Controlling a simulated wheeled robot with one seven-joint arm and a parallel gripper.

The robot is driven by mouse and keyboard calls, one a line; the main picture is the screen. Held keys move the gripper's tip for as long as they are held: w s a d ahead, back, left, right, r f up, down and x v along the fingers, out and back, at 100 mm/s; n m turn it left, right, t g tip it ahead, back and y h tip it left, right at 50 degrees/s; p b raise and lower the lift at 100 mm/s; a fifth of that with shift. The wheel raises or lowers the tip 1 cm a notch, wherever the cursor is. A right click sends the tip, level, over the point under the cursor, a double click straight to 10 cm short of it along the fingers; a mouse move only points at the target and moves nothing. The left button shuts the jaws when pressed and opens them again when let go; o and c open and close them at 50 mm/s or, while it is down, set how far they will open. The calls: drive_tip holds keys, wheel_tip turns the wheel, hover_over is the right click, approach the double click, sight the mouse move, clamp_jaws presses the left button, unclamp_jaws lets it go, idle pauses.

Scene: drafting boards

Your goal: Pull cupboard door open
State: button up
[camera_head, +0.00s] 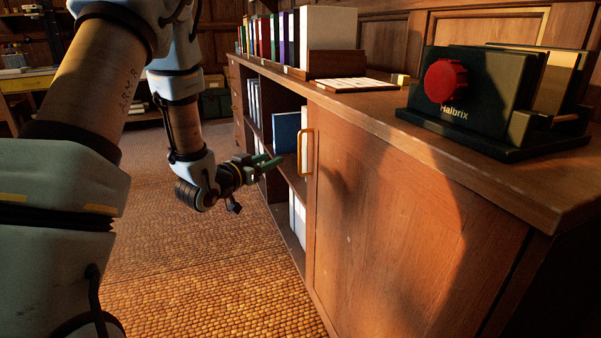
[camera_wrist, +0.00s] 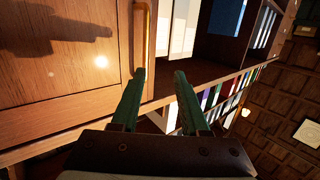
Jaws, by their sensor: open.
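The cupboard door (camera_head: 385,230) is a brown wooden panel on the front of the long cabinet, and it looks closed. Its brass bar handle (camera_head: 306,153) stands upright near the door's left edge. My gripper (camera_head: 272,162) is open and empty, to the left of the handle and apart from it in the head view. In the wrist view the two green fingers (camera_wrist: 158,90) point toward the handle (camera_wrist: 141,40), which lies just beyond the left fingertip. The door (camera_wrist: 65,60) fills the left of that view, with an arm shadow on it.
Open shelves with a blue binder (camera_head: 286,132) and white binders adjoin the door's left side. The cabinet top (camera_head: 440,140) carries a dark Halbrix device (camera_head: 470,95) with a red knob, books (camera_head: 285,38) and a paper tray (camera_head: 343,84). The woven floor (camera_head: 200,270) before the cabinet is clear.

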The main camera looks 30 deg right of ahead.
drive_tip(key=s+d+h, duration=0.1)
drive_tip(key=d, duration=0.1)
hover_over(300, 171)
drive_tip(key=shift+w+d+f+m+g, duration=0.1)
drive_tip(key=shift+w+f+m+g, duration=0.15)
drive_tip(key=shift+f+m+g, duration=0.05)
idle(0.3)
clamp_jaws()
idle(1.3)
